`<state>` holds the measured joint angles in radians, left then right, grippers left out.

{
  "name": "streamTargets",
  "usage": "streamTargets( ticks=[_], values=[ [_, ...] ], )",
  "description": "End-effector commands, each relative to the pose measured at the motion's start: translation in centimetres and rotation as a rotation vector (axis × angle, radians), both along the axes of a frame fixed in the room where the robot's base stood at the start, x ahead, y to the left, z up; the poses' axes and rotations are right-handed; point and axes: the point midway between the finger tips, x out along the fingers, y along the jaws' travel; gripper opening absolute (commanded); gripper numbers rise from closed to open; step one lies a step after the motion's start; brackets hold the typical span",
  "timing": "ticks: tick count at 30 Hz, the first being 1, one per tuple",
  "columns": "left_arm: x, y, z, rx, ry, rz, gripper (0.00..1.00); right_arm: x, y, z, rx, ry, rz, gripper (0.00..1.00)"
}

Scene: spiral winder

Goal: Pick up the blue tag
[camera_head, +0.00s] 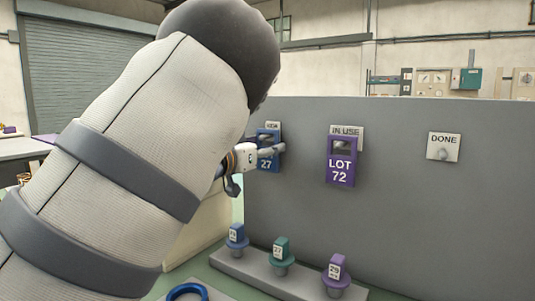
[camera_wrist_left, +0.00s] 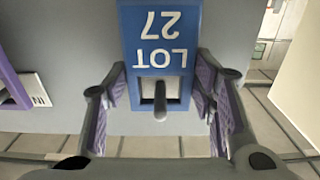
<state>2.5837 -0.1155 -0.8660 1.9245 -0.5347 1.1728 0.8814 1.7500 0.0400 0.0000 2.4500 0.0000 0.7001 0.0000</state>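The blue tag (camera_head: 267,160), marked LOT 27, hangs on a peg on the grey panel, under a sign partly hidden by my arm. In the left wrist view the tag (camera_wrist_left: 160,40) appears upside down, with the peg (camera_wrist_left: 160,103) showing through its window. My left gripper (camera_head: 275,150) is at the tag. In the left wrist view its two purple-padded fingers (camera_wrist_left: 160,90) are spread on either side of the tag's window end, and I see no clear grip. My large arm hides the panel's left part. My right gripper is not in view.
A purple LOT 72 tag (camera_head: 341,162) hangs under the IN USE sign (camera_head: 347,131). The peg (camera_head: 443,154) under the DONE sign (camera_head: 444,139) is bare. Below, blue (camera_head: 237,233), green (camera_head: 281,249) and purple (camera_head: 336,267) labelled pieces stand on a grey ledge (camera_head: 258,266).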

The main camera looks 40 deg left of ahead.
Motion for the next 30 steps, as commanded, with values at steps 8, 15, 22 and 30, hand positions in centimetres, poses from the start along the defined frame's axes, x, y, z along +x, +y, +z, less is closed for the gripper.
streamTargets(
  ticks=[8, 15, 22, 30],
  values=[
    [0.0, 0.0, 0.1, 0.0, 0.0, 0.0, 0.23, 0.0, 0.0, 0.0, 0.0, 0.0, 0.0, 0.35],
    [-1.6, -0.1, 1.6, -0.002, 0.0, 0.003, 0.23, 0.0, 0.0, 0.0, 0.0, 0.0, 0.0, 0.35],
    [-8.1, -0.8, 1.6, -0.006, -0.004, 0.005, 0.23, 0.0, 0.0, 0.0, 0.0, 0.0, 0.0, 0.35],
    [-15.9, -1.8, 1.5, -0.001, 0.0, 0.002, 0.23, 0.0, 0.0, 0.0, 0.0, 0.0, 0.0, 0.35]
  ],
)
